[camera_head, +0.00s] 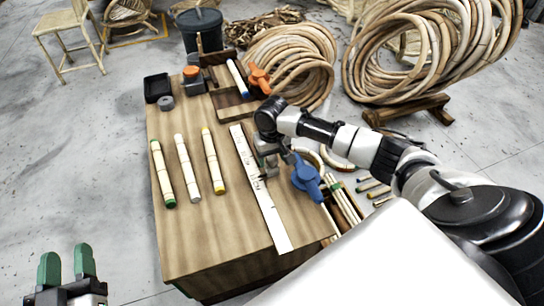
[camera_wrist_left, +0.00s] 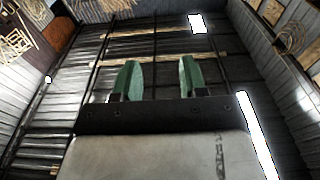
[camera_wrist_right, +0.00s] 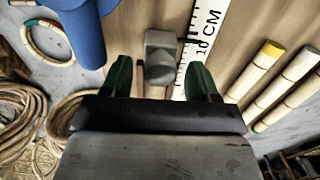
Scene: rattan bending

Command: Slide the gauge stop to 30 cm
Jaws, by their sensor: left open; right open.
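The white gauge ruler (camera_head: 271,221) lies along the wooden bench; the right wrist view shows it with a "10 CM" mark (camera_wrist_right: 207,32). The gauge stop, a grey block (camera_wrist_right: 160,58), sits beside the ruler near that mark. My right gripper (camera_wrist_right: 162,80) is open, its green fingers on either side of the stop; I cannot tell whether they touch it. In the head view my right gripper (camera_head: 266,152) is over the ruler's edge and partly hides the stop. My left gripper (camera_head: 68,264) is open and empty, off the bench at lower left; its wrist view (camera_wrist_left: 157,80) shows only walls and roof.
Several rattan poles (camera_head: 187,167) lie left of the ruler. A blue tool (camera_head: 306,178) and short canes (camera_head: 345,204) are right of it. A wooden fixture with an orange clamp (camera_head: 259,78) stands at the back. Rattan coils (camera_head: 290,60) lie beyond the bench.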

